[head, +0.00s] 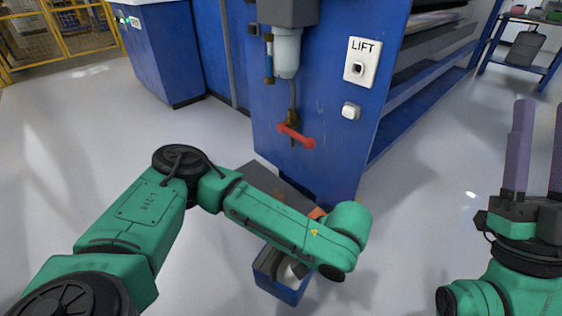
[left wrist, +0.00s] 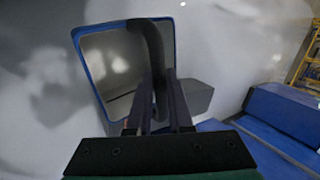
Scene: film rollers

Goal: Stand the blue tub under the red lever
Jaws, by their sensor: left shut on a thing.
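The blue tub (head: 279,290) is below my left arm's wrist in the head view, in front of the blue machine. It also shows in the left wrist view (left wrist: 92,75), with a grey inside and a dark handle arched over it. My left gripper (left wrist: 160,80) is shut on that handle; in the head view my own arm hides it. I cannot tell whether the tub touches the floor. The red lever (head: 296,136) sticks out of the machine, farther back than the tub. My right gripper (head: 541,106) is open and empty at the far right.
A dark grey low platform (head: 262,178) sits at the machine's foot below the lever, partly hidden by my arm. A LIFT switch plate (head: 361,61) and a white knob (head: 351,111) are on the machine's panel. The pale floor around is clear.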

